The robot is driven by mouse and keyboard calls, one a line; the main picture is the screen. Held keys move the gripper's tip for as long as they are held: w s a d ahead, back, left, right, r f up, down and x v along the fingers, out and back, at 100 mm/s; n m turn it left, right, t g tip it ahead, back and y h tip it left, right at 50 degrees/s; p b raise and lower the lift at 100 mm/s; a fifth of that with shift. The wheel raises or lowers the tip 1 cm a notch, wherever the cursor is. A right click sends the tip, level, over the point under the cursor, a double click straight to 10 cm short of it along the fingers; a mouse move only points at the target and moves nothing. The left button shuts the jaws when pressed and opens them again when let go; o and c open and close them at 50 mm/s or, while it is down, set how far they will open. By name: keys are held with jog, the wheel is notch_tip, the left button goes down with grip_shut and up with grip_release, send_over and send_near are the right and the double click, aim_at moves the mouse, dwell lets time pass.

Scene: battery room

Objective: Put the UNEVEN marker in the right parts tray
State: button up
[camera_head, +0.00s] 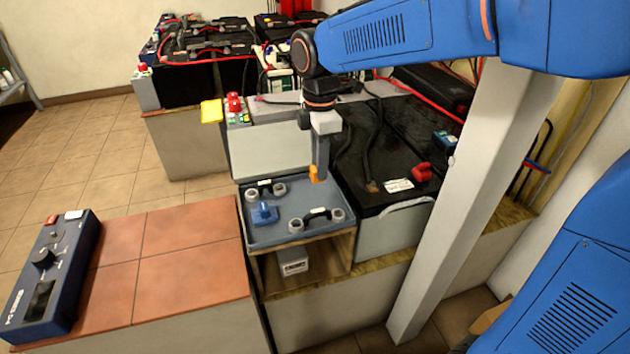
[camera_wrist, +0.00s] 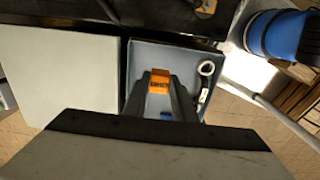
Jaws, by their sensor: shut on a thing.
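The orange marker (camera_head: 315,175) is between the fingertips of my gripper (camera_head: 318,163), which is shut on it. In the wrist view the marker (camera_wrist: 160,79) shows a dark line of text, too small to read surely, between the two dark fingers (camera_wrist: 160,95). The blue-grey parts tray (camera_head: 256,236) is below the gripper, and the marker appears to be held above its far right part. Its floor (camera_wrist: 150,55) also shows in the wrist view. The tray holds a blue part (camera_head: 264,213) and two black links with grey ring ends (camera_head: 317,215).
A pale flat panel (camera_head: 270,150) stands behind the tray. A large black battery (camera_head: 395,160) with a red cap (camera_head: 422,172) is close on the tray's right. A blue device (camera_head: 45,280) is on the tiled counter (camera_head: 185,250), whose middle is clear.

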jog(key=shift+f, duration=2.2)
jog(key=shift+f, duration=0.15)
jog(key=o, duration=1)
notch_tip(320, 180, up, 12)
jog(key=shift+r, duration=0.15)
